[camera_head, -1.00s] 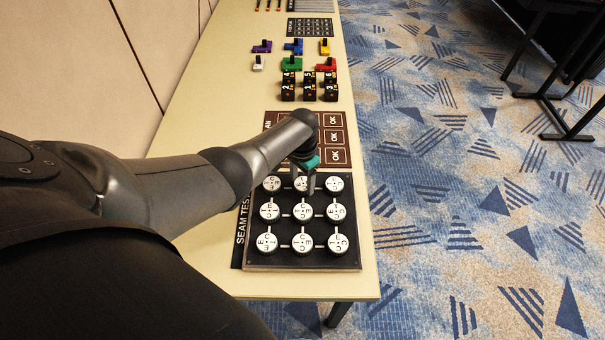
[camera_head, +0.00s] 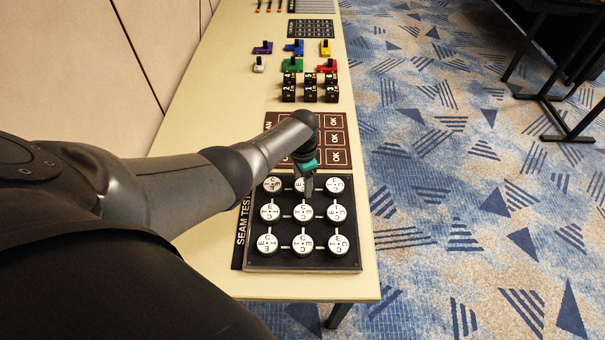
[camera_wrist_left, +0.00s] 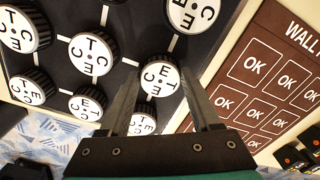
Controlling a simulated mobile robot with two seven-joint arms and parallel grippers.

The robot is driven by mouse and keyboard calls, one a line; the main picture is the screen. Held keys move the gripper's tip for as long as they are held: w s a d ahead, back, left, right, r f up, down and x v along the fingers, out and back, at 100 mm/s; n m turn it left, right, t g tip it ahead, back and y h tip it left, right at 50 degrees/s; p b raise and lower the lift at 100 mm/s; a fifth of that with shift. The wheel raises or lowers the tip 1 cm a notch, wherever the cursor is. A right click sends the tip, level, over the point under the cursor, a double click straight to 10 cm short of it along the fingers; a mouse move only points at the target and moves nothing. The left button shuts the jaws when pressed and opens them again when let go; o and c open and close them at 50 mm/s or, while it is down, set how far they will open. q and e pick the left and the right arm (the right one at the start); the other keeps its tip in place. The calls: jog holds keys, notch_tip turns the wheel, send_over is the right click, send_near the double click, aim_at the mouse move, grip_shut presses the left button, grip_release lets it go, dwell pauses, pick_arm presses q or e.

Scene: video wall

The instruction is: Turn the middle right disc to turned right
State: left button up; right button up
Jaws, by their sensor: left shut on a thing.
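A black board (camera_head: 351,262) carries white round discs with letters, in three rows of three. The middle right disc is the centre one of the row nearest the brown OK panel; in the head view my left gripper (camera_head: 307,191) comes down over it and partly covers it. In the left wrist view this disc (camera_wrist_left: 160,78) sits between the two fingers of my left gripper (camera_wrist_left: 165,95), which is shut on its rim. Its letters look rotated, but the exact turn is hard to read. My right gripper is not in view.
The brown OK panel (camera_head: 336,140) lies just beyond the board. Black numbered blocks (camera_head: 310,95) and coloured switches (camera_head: 293,63) stand farther along the table (camera_head: 215,130). Neighbouring discs, such as the one at the right end of the same row (camera_head: 334,185), are close to the gripper.

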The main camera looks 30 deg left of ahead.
aim_at(302, 185)
pick_arm(q)
jog(key=o, duration=1.4)
jog(key=shift+c, duration=0.2)
notch_tip(302, 185, up, 15)
jog(key=p, duration=0.6)
jog(key=shift+r, duration=0.1)
